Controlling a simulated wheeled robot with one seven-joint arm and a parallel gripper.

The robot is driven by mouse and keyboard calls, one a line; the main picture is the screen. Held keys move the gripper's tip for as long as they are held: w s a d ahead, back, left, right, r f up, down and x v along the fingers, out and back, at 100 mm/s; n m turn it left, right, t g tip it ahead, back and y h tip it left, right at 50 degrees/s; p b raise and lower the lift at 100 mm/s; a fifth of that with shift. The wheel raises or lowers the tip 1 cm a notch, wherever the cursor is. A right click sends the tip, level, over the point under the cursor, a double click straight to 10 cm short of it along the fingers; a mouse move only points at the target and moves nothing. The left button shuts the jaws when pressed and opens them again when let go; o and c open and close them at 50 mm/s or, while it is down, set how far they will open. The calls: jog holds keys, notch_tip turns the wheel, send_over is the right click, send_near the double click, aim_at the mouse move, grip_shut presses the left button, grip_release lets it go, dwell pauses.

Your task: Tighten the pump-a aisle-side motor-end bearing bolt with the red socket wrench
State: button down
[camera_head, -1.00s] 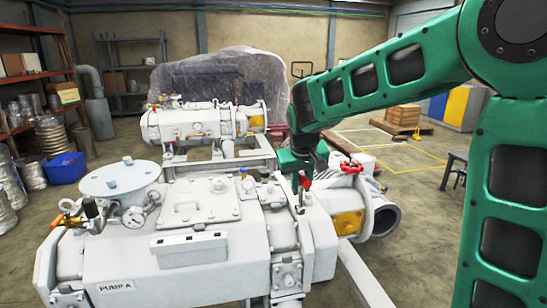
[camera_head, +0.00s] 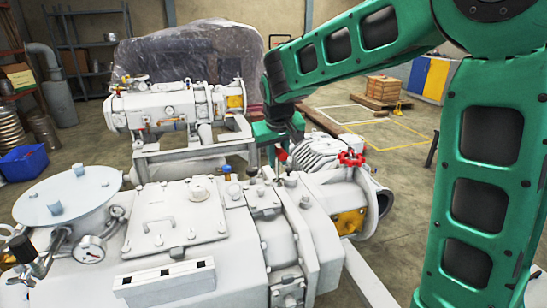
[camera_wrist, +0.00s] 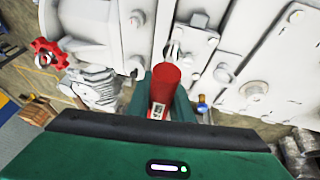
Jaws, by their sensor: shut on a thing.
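My gripper (camera_head: 279,154) is shut on the red socket wrench (camera_wrist: 165,85), whose red handle stands between the fingers in the wrist view. A little of the red also shows in the head view. The wrench points toward a bolted plate (camera_wrist: 192,45) on the white pump (camera_head: 85,255). In the head view my gripper is above the pump's far side, left of the motor end.
A red valve handwheel (camera_head: 352,158) and a ribbed motor-like housing (camera_head: 320,148) lie right of my gripper. A second white pump (camera_head: 175,108) on a frame stands behind.

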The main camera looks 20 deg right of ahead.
aim_at(280, 179)
dwell(0.3)
jog(key=shift+f, duration=2.75)
jog(key=shift+s+a+f, duration=0.15)
jog(key=shift+f, duration=0.45)
jog(key=m, duration=0.1)
jog(key=m+h, duration=0.1)
jog(key=m, duration=0.1)
jog(key=m+g, duration=0.1)
jog(key=m, duration=0.1)
jog(key=shift+s+d+f+h, duration=0.15)
jog(key=shift+d+f+h, duration=0.15)
jog(key=shift+h, duration=0.1)
jog(key=m, duration=0.2)
jog(key=m+g+h, duration=0.1)
jog(key=m+g, duration=0.1)
jog(key=m, duration=0.1)
jog(key=shift+s+d+m, duration=0.2)
jog(key=shift+s+m, duration=0.1)
jog(key=shift+s, duration=0.1)
jog(key=shift+n, duration=0.8)
